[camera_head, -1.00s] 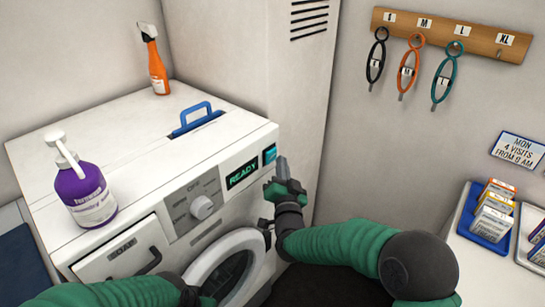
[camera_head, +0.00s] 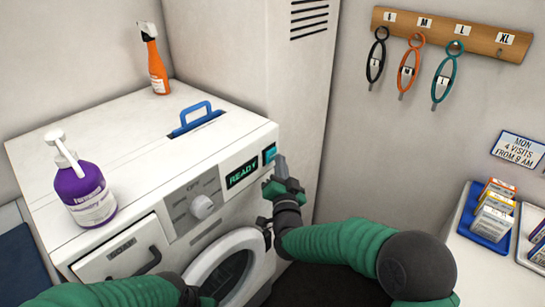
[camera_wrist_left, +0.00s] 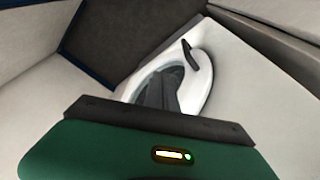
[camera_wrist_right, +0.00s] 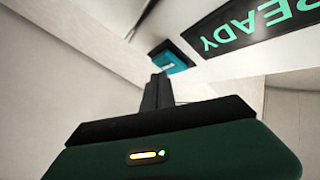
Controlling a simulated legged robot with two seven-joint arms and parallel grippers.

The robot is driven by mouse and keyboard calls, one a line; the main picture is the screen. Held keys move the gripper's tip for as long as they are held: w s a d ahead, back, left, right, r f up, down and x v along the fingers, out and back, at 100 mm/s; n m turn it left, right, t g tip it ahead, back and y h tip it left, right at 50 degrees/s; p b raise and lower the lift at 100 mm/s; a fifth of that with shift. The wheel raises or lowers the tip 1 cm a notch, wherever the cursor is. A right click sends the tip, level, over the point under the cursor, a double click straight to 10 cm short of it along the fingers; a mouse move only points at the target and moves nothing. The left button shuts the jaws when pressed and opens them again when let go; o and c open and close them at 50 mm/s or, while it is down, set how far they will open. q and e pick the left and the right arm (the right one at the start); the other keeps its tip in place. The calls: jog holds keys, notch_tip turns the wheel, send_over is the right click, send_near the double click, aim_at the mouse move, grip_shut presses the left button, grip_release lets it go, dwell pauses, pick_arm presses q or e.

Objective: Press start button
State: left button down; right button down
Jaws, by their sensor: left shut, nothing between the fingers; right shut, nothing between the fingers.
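The washing machine (camera_head: 140,160) has a dark display (camera_head: 242,173) reading READY. The teal start button (camera_head: 269,154) sits right of the display, near the front panel's top right corner. My right gripper (camera_head: 281,165) is shut and empty, its tip just in front of and below the button. In the right wrist view the shut fingers (camera_wrist_right: 158,90) point at the teal button (camera_wrist_right: 171,58); I cannot tell whether they touch it. My left gripper is low by the round door (camera_head: 228,268). In the left wrist view its fingers (camera_wrist_left: 160,92) look shut, with the door (camera_wrist_left: 185,85) beyond.
A purple pump bottle (camera_head: 84,188) and an orange spray bottle (camera_head: 153,62) stand on the machine, beside a blue handle (camera_head: 197,118). A tall white cabinet (camera_head: 300,90) rises behind. Hoops hang on a wooden rack (camera_head: 450,33); a blue tray (camera_head: 488,229) with boxes is at right.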

jog(key=shift+w+a, duration=0.35)
jog(key=shift+a, duration=0.2)
dwell(0.8)
jog(key=shift+d, duration=0.15)
jog(key=shift+s+d+b, duration=0.35)
jog(key=shift+s+d, duration=0.2)
jog(key=shift+d, duration=0.05)
jog(key=s+d, duration=0.1)
jog(key=d, duration=0.1)
jog(key=s+d, duration=0.2)
jog(key=shift+b, duration=0.4)
dwell(1.3)
